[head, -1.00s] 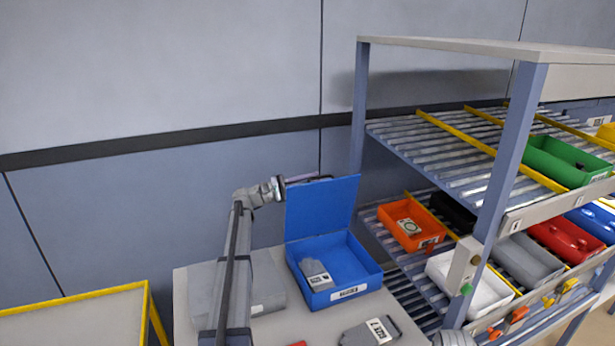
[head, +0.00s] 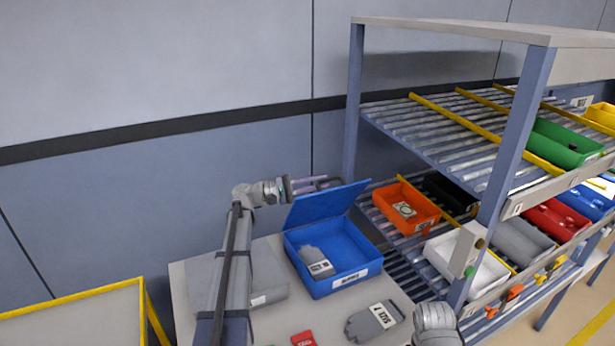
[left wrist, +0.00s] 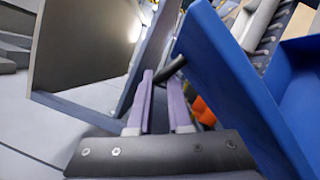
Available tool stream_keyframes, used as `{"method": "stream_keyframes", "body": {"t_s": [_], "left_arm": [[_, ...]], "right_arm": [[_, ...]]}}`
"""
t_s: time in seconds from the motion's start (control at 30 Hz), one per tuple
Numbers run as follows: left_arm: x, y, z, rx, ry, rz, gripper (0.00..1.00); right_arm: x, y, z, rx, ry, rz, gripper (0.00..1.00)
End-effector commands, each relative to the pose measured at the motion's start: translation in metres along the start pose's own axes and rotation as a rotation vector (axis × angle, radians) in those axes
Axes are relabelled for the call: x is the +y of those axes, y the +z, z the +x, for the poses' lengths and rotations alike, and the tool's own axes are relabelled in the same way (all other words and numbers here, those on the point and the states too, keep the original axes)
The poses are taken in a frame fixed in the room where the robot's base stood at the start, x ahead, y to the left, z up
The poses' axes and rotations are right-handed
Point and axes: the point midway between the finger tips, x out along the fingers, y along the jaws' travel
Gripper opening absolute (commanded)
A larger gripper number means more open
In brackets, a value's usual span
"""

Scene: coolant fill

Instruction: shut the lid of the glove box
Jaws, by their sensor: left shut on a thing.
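The blue glove box (head: 352,282) stands on the light table, with a grey glove (head: 317,262) inside. Its blue lid (head: 326,205) is raised and tilted back at the rear edge; it fills the right of the left wrist view (left wrist: 225,85). My left gripper (head: 322,184) is at the lid's upper edge. In the left wrist view its purple fingers (left wrist: 158,85) are shut on the lid's dark handle (left wrist: 171,69). The exact contact is partly hidden. My right gripper is not in view; only a grey part of my right arm shows at the lower edge.
A grey case (head: 262,277) lies left of the box, partly behind my left arm. A grey glove pack (head: 374,321) and a red item (head: 304,339) lie in front. A roller rack (head: 515,140) with coloured bins stands close on the right. A yellow-edged table (head: 70,318) is at left.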

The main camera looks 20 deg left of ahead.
Motion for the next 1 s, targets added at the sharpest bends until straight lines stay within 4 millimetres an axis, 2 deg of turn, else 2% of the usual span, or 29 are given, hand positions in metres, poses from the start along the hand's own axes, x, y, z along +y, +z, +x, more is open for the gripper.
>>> {"method": "stream_keyframes", "body": {"t_s": [0.47, 0.7, 1.0], "left_arm": [[-0.039, 0.03, 0.011, -0.003, -0.077, 0.184, 0.0], [-0.083, 0.05, 0.018, -0.008, -0.154, 0.371, 0.0], [-0.143, 0.062, 0.022, -0.012, -0.257, 0.626, 0.0]], "right_arm": [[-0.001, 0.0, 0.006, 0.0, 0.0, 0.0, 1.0], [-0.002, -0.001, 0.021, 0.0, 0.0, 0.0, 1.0], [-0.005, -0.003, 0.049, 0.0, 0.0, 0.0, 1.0]]}}
